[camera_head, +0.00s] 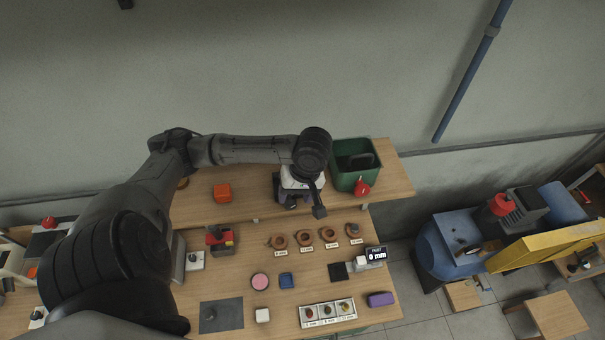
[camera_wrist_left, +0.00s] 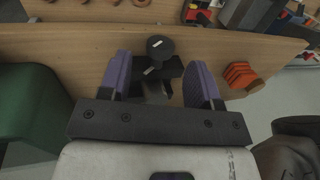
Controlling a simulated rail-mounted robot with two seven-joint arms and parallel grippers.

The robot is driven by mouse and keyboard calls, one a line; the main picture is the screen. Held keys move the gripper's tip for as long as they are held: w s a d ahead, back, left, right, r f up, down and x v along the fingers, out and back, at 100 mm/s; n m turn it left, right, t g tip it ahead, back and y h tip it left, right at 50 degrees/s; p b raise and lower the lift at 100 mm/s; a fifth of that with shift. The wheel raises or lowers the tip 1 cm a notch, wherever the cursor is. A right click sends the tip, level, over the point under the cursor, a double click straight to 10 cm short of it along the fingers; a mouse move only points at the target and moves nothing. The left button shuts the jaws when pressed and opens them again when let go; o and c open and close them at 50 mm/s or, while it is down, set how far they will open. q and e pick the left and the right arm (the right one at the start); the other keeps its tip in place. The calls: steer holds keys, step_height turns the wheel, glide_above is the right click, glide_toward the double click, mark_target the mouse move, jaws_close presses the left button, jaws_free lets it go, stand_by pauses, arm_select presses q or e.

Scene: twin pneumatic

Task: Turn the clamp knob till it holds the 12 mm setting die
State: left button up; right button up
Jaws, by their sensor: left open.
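The black clamp knob (camera_wrist_left: 158,46), with a white mark on its side, stands above a dark clamp body (camera_wrist_left: 157,86) at the raised shelf in the left wrist view. My left gripper (camera_wrist_left: 160,76) has its two purple-padded fingers apart, one on each side of the knob and clamp, with a gap to the knob. In the head view my left gripper (camera_head: 286,196) is over the raised shelf beside the green bin, and my arm hides much of the clamp. I cannot make out the 12 mm setting die in the clamp. My right gripper is not in view.
The green bin (camera_head: 338,178) stands right of my wrist, and an orange block (camera_head: 222,192) lies to its left. The lower bench holds several brown rings, a display (camera_head: 376,254) reading 0 mm, and a white tray (camera_head: 329,320) of small parts.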

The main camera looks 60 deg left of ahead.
arm_select(q)
steer(key=v, duration=0.9)
steer(key=shift+r, duration=0.45)
steer(key=shift+w, duration=0.15)
